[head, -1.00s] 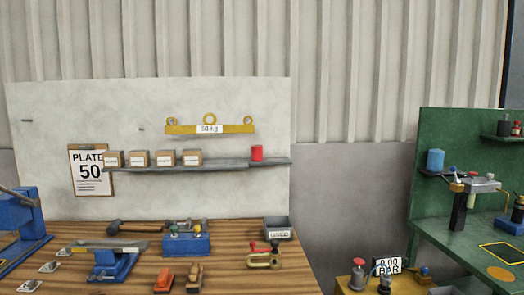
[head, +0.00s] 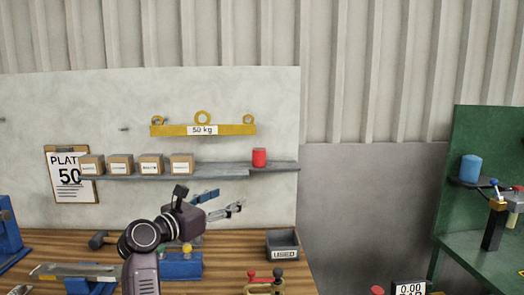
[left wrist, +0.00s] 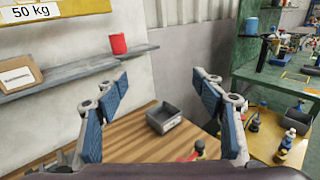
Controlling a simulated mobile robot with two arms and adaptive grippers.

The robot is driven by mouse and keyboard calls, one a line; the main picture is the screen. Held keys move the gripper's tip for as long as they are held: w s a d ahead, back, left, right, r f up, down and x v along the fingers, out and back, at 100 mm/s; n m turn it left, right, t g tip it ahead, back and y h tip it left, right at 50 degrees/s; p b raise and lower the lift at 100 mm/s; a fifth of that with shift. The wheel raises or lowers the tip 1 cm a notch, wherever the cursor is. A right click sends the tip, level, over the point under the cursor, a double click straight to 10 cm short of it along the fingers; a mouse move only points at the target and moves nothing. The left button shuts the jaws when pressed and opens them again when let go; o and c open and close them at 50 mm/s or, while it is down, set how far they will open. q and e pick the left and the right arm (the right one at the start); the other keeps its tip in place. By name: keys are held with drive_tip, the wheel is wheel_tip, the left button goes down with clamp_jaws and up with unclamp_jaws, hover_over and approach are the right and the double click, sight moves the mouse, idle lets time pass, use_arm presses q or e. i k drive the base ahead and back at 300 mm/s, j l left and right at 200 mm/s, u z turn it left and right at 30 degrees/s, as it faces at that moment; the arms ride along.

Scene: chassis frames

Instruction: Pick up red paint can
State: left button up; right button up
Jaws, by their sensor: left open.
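The red paint can (head: 259,158) stands upright near the right end of the grey wall shelf (head: 225,169). In the left wrist view the red can (left wrist: 118,43) is up and left of the fingers, on the shelf (left wrist: 70,76). My left gripper (head: 225,203) is below the shelf and to the left of the can, apart from it. Its blue-padded fingers (left wrist: 167,107) are spread wide with nothing between them. My right gripper is not in view.
Several small cardboard boxes (head: 150,164) stand on the shelf's left part. A yellow 50 kg lifting beam (head: 203,129) hangs above. On the wooden bench (head: 220,270) are a grey USED bin (head: 283,245), a blue block (head: 180,266) and a red-knobbed clamp (head: 264,284). The shelf edge lies above my gripper.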

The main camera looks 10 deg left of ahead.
sight(259, 154)
drive_tip(key=i, duration=1.2)
